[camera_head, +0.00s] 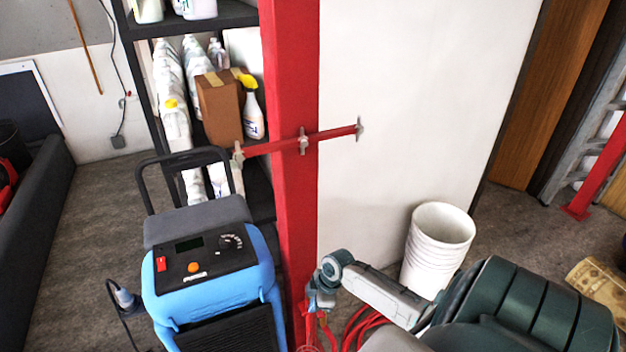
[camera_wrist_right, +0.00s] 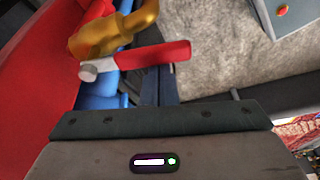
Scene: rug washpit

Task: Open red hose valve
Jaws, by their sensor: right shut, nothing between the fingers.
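In the right wrist view, the hose valve has a brass body (camera_wrist_right: 113,33) and a flat red lever (camera_wrist_right: 150,57) with a pale grey nut at its left end. The lever points right, at a slant to the brass body. In the head view my right gripper (camera_head: 318,290) is low beside the red post (camera_head: 292,180). The valve is not clearly visible there. My left gripper is not in view.
A blue machine (camera_head: 212,265) with a black handle stands left of the post. Red hose (camera_head: 362,328) lies coiled at its foot, near white stacked buckets (camera_head: 438,240). A red bar (camera_head: 335,133) crosses the post higher up. Shelves with bottles stand behind.

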